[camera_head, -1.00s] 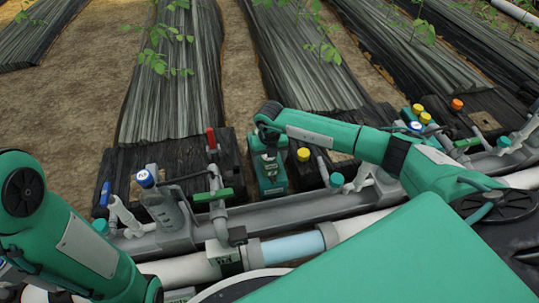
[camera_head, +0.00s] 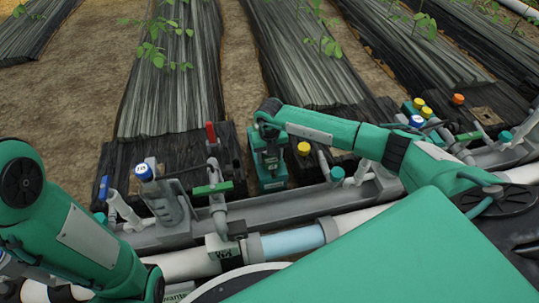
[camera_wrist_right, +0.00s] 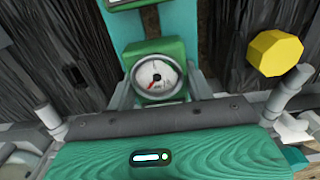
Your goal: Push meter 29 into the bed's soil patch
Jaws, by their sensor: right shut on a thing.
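My right gripper (camera_head: 268,150) points down over a teal stand (camera_head: 271,184) at the front end of a bed. In the right wrist view my right gripper (camera_wrist_right: 160,93) is shut on a green meter (camera_wrist_right: 160,57). Its round white dial faces the camera, with a red needle pointing down-left. No number can be read on it. The teal stand's surface (camera_wrist_right: 168,22) shows behind the meter; I cannot tell whether they touch. The meter's lower end is hidden. I cannot pick out the soil patch under the gripper. My left arm is at the left, its gripper out of view.
A yellow cap (camera_head: 304,148) stands right of my right gripper, also large in the wrist view (camera_wrist_right: 275,53). A red-handled valve (camera_head: 211,134) and a blue-capped fitting (camera_head: 144,172) stand to the left. A grey rail and pipes (camera_head: 292,241) run across in front.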

